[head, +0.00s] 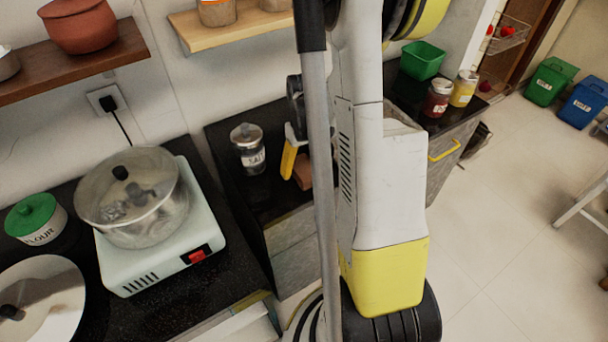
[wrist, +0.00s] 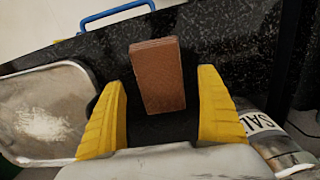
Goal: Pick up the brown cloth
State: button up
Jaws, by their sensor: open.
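The brown cloth (wrist: 157,72) shows in the wrist view as a folded, brick-like block on the black speckled counter (wrist: 225,50). My gripper (wrist: 162,88) is open, with one yellow finger on each side of the cloth's lower part in the picture. A gap shows between each finger and the cloth, and nothing is held. I cannot tell the height of the fingers above the counter. In the head view the cloth (head: 303,172) is partly hidden by my arm, just right of a yellow finger of my gripper (head: 288,158).
A salt jar (head: 247,149) stands left of my gripper in the head view; it is close to the right finger in the wrist view (wrist: 270,140). A metal tray with white powder (wrist: 50,105) lies left of the fingers. A stove (head: 165,250) with a pot (head: 132,197) is further left.

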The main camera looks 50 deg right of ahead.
aim_at(304, 167)
jog(key=shift+f, duration=0.8)
jog(key=shift+r, duration=0.1)
jog(key=c, duration=1.2)
jog(key=shift+r, duration=0.1)
jog(key=shift+c, duration=0.2)
notch_tip(304, 167, up, 5)
jog(key=p, duration=0.2)
jog(key=shift+f+p, duration=0.2)
jog(key=shift+p, duration=0.15)
jog(key=s+d+r+p, duration=0.3)
jog(key=s+d+r, duration=0.2)
jog(key=d, duration=0.5)
jog(key=shift+s+r+p, duration=0.3)
jog(key=shift+s+r, duration=0.05)
jog(key=shift+r, duration=0.25)
jog(key=shift+d, duration=0.1)
